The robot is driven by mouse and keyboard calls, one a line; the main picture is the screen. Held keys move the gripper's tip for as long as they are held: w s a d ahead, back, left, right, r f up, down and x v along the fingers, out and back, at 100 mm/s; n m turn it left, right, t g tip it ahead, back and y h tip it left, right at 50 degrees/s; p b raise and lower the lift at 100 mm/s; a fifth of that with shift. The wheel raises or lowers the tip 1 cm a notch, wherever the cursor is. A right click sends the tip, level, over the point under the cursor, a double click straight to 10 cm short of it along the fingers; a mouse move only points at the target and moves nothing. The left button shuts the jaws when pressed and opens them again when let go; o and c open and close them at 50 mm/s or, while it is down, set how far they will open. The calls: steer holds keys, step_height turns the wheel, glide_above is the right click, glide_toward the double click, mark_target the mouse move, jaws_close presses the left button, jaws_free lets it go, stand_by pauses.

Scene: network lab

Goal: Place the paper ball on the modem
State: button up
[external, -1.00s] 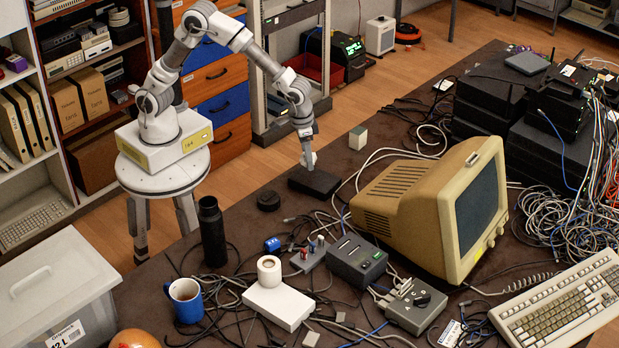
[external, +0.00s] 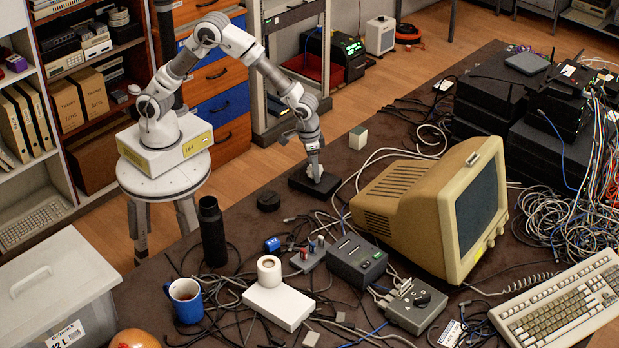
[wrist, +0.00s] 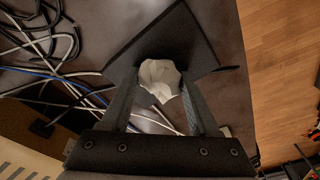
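The white crumpled paper ball (wrist: 160,80) sits between the two fingers of my gripper (wrist: 158,78) in the wrist view, with a finger against each side. In the external view my gripper (external: 315,172) points down over a flat black box (external: 300,184), and the ball is mostly hidden by the fingers there. This black box looks like the modem; it also shows in the wrist view (wrist: 185,30) behind the ball. The ball is at or just above the box's top; I cannot tell whether it touches.
A beige CRT monitor (external: 415,195) stands to the right of the black box, with loose cables between. A black bottle (external: 212,232) stands nearer the camera.

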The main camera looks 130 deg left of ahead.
steer(key=o, duration=0.4)
steer(key=s+d+r+m+t+p, duration=0.15)
steer(key=d+r, duration=0.25)
steer(key=r, duration=0.5)
steer(key=s+d+r+m+p, duration=0.1)
steer(key=s+d+r, duration=0.15)
steer(key=r, duration=0.65)
steer(key=s+d+r+m+t, duration=0.1)
steer(key=s+d+r+m, duration=0.1)
steer(key=s+d, duration=0.3)
steer(key=s+d+r+m+t, duration=0.1)
steer(key=s+d+r+m, duration=0.1)
steer(key=s+d, duration=0.4)
steer(key=s+d+r+m+t+h, duration=0.1)
steer(key=s+d+r+m, duration=0.2)
steer(key=s+d, duration=0.3)
steer(key=s+m, duration=0.1)
steer(key=s, duration=0.2)
steer(key=shift+d, duration=0.25)
